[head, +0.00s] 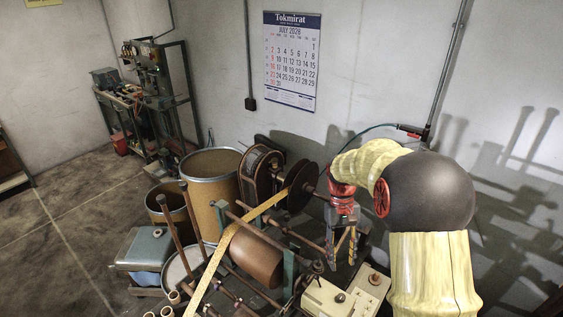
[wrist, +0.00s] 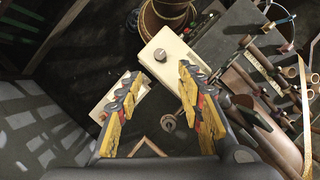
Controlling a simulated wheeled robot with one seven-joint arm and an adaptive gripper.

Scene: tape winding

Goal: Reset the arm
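My gripper (head: 342,246) hangs at the end of my arm, right of the tape winding machine, with its fingers pointing down. In the wrist view my gripper (wrist: 160,108) has its yellow and dark fingers spread apart, with nothing held between them. Below and beyond the fingertips are a cream control box with a dark knob (wrist: 161,54) and another cream box (wrist: 122,99). In the head view the cream boxes (head: 327,297) sit below my gripper, apart from it. My arm is bent, with its elbow high on the right.
The winding machine has a brown roller (head: 254,262), a yellow tape strip (head: 226,236) and a dark disc (head: 302,186). Brown drums (head: 211,165) stand behind it. A wall with a calendar (head: 291,62) is close behind my arm. Open floor (head: 60,230) lies at left.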

